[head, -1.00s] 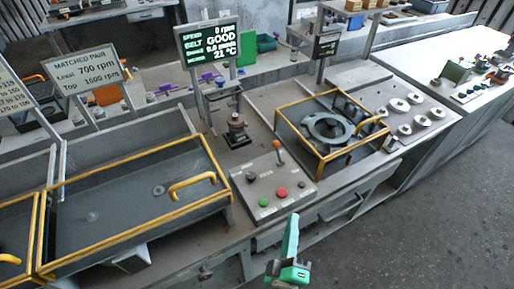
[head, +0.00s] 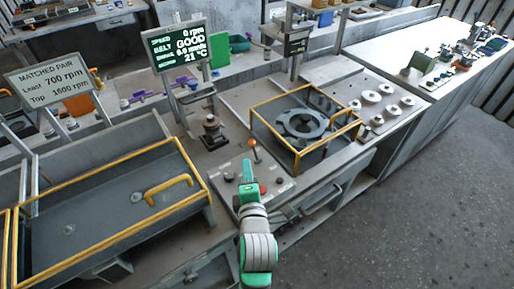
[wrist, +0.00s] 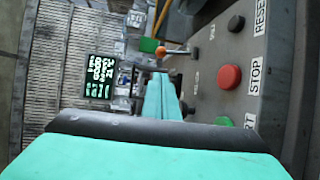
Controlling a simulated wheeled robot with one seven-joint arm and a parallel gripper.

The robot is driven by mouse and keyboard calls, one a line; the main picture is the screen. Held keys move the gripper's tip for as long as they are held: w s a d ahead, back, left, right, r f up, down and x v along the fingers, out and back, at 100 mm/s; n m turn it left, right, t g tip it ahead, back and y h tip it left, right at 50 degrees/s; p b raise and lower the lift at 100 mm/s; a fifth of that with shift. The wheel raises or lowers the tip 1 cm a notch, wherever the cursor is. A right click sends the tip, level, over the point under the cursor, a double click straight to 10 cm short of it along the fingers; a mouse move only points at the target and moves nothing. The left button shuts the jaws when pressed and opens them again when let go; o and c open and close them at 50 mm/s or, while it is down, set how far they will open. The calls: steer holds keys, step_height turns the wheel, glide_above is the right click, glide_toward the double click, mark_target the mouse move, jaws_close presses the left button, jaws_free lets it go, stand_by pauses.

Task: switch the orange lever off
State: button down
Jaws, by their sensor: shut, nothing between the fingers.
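The orange lever (head: 253,143) stands up from the grey control panel (head: 278,189), toward its back edge. My arm hides part of the panel, including the green button in the head view.
A red button (wrist: 230,77) labelled STOP and a black button (wrist: 236,23) labelled RESET sit on the panel. A yellow-framed guard box (head: 300,150) stands right of the lever, a dark post fixture (head: 212,130) left. A display (head: 178,45) reads 0 rpm, GOOD.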

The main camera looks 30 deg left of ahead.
mark_target(255, 151)
steer(key=shift+w+a, duration=0.1)
steer(key=shift+a, duration=0.05)
steer(key=x, duration=0.9)
steer(key=shift+w+a+f, duration=0.1)
steer(key=shift+w+a, duration=0.15)
steer(key=shift+w, duration=0.05)
stand_by(0.3)
